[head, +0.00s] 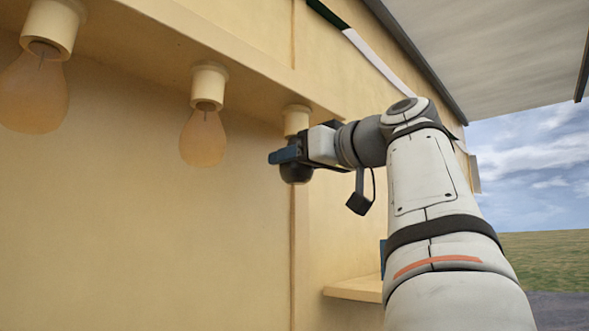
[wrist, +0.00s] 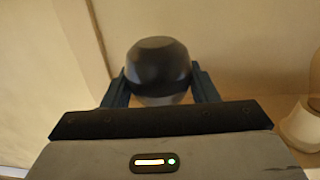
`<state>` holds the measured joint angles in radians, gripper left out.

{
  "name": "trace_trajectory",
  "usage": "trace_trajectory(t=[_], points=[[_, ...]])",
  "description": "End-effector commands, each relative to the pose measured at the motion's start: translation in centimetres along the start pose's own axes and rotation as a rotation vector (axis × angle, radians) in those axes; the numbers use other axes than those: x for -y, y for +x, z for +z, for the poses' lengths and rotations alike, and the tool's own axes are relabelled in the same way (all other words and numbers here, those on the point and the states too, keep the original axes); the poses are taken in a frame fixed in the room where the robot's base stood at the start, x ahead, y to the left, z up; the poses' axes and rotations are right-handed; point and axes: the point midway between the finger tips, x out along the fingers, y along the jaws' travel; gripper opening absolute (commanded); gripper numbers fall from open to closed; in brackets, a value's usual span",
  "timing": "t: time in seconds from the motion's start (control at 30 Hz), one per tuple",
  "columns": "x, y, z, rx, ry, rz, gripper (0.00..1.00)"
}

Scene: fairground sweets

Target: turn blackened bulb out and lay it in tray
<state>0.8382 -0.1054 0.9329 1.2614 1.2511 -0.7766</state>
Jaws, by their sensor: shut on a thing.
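The blackened bulb (head: 296,174) hangs at the third socket (head: 296,120) along the beam in the head view, its dark lower end showing under my gripper. In the wrist view the dark bulb (wrist: 157,66) sits between the two blue fingers. My gripper (head: 285,156) is shut on it, and the fingers also show in the wrist view (wrist: 160,88). The gripper hides the bulb's upper part, so I cannot tell whether its base is still in the socket. I cannot make out the tray in either view.
Two amber bulbs hang from cream sockets to the left, the nearer one (head: 203,138) and a larger one (head: 34,92) at the far left. A small ledge (head: 355,288) sticks out below my arm. The wall panel (head: 150,240) beneath the bulbs is bare.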

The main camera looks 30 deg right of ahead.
Motion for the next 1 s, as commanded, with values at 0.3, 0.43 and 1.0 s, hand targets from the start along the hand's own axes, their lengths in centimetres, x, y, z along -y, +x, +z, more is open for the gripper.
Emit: trace_trajectory(t=[0.3, 0.43, 1.0], points=[[0.26, 0.1, -0.03, 0.002, 0.0, 0.262, 0.37], [0.21, 0.11, -0.11, 0.003, 0.002, 0.341, 0.37], [0.0, -0.01, 0.01, 0.0, -0.001, 0.423, 0.63]])
